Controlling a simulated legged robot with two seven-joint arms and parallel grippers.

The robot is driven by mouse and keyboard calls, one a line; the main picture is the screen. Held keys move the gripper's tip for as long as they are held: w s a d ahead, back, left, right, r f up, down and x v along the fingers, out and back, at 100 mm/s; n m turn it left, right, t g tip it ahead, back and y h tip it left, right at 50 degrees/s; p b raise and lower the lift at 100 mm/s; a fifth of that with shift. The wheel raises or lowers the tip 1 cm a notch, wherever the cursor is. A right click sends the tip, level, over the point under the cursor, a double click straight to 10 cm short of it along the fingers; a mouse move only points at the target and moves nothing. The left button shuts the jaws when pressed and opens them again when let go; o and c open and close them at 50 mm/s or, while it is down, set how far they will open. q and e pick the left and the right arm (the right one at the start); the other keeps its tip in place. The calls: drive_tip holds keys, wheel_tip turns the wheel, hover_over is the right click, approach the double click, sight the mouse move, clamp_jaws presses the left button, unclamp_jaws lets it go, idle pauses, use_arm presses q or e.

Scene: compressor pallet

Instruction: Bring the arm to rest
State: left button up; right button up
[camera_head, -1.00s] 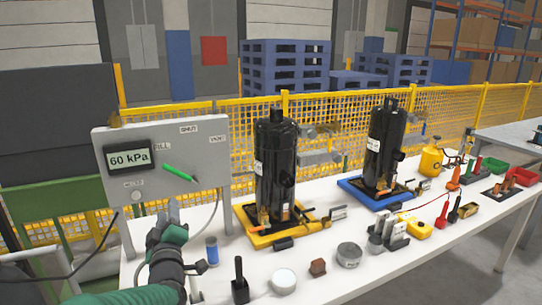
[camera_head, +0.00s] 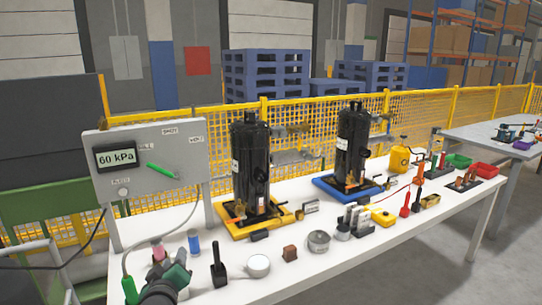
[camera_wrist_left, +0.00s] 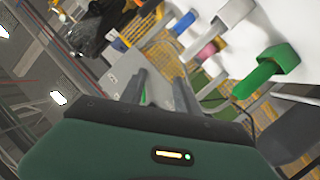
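My left gripper (camera_head: 174,270) is low at the bottom left of the head view, over the near left end of the white table. Its fingers are hard to make out there. In the left wrist view, the two grey fingers (camera_wrist_left: 163,90) stand apart with nothing between them. The grey panel (camera_head: 155,190) stands behind my gripper, with a display (camera_head: 117,157) reading 60 kPa and a green lever (camera_head: 162,170) slanting down to the right. My right gripper is in neither view.
Close to my gripper stand a pink-topped item (camera_head: 158,250), a green-ended hose (camera_head: 130,289), a blue can (camera_head: 194,242) and a black-handled tool (camera_head: 218,265). Two black compressors (camera_head: 251,165) (camera_head: 351,145) stand behind on yellow and blue bases.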

use_arm(q)
drive_tip(key=s+d+f+m+g+h, duration=0.1)
drive_tip(key=s+d+f+m+g, duration=0.4)
drive_tip(key=s+f, duration=0.7)
drive_tip(key=s+f+m+g+h, duration=0.2)
drive_tip(key=s+f+m+g, duration=0.4)
drive_tip(key=s, duration=1)
wheel_tip(320, 180, up, 15)
drive_tip(key=s+n+g+p, duration=0.1)
drive_tip(key=n+p, duration=0.1)
drive_tip(key=p, duration=1.6)
drive_tip(key=shift+s+r+g, duration=0.15)
drive_tip(key=shift+s+g, duration=0.2)
drive_tip(key=shift+g, duration=0.05)
idle(0.6)
